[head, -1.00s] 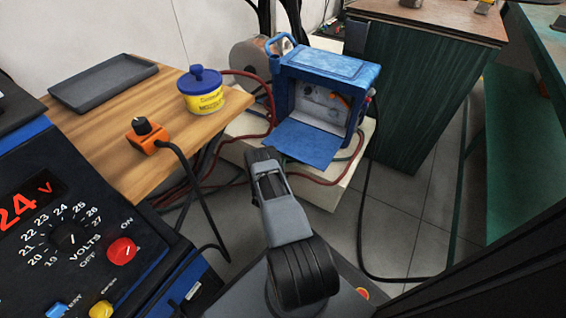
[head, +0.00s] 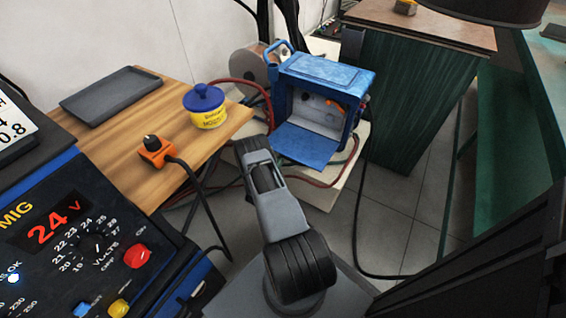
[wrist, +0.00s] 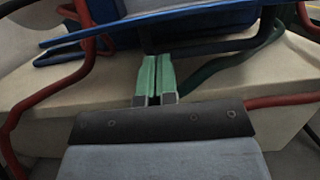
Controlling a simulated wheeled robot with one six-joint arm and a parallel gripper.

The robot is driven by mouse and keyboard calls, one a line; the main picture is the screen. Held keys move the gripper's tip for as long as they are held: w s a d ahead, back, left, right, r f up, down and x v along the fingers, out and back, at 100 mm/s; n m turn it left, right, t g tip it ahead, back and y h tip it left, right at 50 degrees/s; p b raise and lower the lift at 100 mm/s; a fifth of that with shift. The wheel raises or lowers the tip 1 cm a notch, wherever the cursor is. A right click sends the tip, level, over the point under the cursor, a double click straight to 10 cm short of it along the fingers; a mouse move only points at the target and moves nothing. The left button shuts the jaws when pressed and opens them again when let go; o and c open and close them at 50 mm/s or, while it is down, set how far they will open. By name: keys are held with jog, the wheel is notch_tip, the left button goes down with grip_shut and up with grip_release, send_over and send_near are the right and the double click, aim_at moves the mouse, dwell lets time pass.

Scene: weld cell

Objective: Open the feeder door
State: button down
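The wire feeder (head: 320,78) is a blue box with a handle, standing on a pale block in the head view. Its door (head: 304,146) is a blue panel folded down and out from the lower front edge, so the feeder's inside shows. In the wrist view the door's blue edge (wrist: 150,27) runs across the top. My gripper (wrist: 156,60) has green fingertips close together with only a thin line between them and nothing visibly held. It is just below the door's edge in that picture; contact cannot be told. In the head view my arm hides the fingertips.
Red hoses (wrist: 45,92) and a dark green hose (wrist: 225,65) run around the pale block (wrist: 240,90). A welder panel (head: 80,240) stands at front left.

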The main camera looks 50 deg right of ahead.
jog(key=shift+d+r, duration=0.25)
jog(key=shift+r, duration=0.1)
